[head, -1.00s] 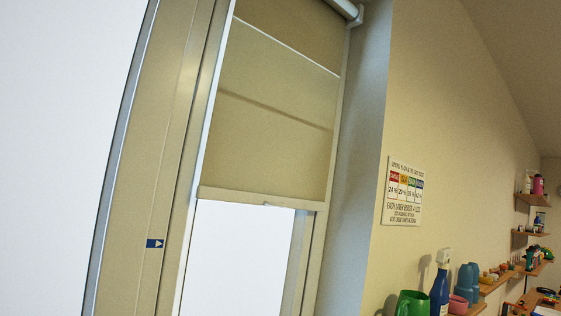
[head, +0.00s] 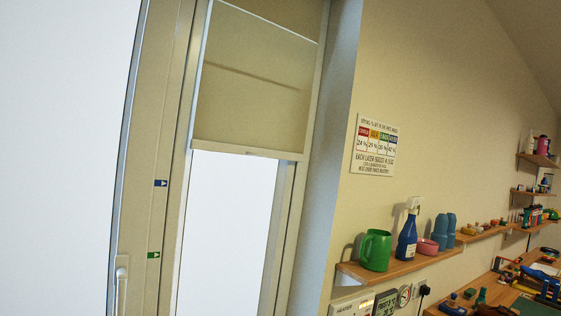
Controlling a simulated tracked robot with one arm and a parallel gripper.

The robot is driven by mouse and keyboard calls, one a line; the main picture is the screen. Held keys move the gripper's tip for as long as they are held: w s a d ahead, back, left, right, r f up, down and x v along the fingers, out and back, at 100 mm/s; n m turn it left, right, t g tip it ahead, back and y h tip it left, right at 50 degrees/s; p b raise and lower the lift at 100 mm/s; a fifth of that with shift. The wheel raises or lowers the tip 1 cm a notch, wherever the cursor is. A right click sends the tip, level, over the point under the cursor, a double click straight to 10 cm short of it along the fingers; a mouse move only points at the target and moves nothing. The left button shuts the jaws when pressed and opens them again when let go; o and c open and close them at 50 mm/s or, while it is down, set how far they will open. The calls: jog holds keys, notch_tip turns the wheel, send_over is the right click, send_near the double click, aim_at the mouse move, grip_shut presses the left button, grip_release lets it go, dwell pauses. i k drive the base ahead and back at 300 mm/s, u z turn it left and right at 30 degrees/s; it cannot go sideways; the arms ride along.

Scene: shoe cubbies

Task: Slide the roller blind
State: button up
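The roller blind (head: 253,98) is a beige translucent sheet in the narrow window left of centre. It covers the upper part of the window, and its bottom bar (head: 248,151) crosses at about mid-height. Bare bright glass (head: 220,215) shows below the bar. On the frame to the left are a blue marker with a white arrow (head: 161,183) and a green marker with an arrow (head: 154,255). My gripper is not visible in the head view, and nothing is seen touching the blind.
A window handle (head: 120,287) sticks out at lower left. Right of the window, a wooden shelf (head: 400,268) holds a green mug (head: 376,250), a blue spray bottle (head: 407,238), a pink bowl (head: 428,246) and blue cups. A sign (head: 375,146) hangs above. A cluttered bench is at lower right.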

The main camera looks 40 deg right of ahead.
aim_at(237, 111)
jog(key=k, duration=0.7)
jog(key=z, duration=0.65)
jog(key=i, duration=1.95)
jog(key=u, duration=0.5)
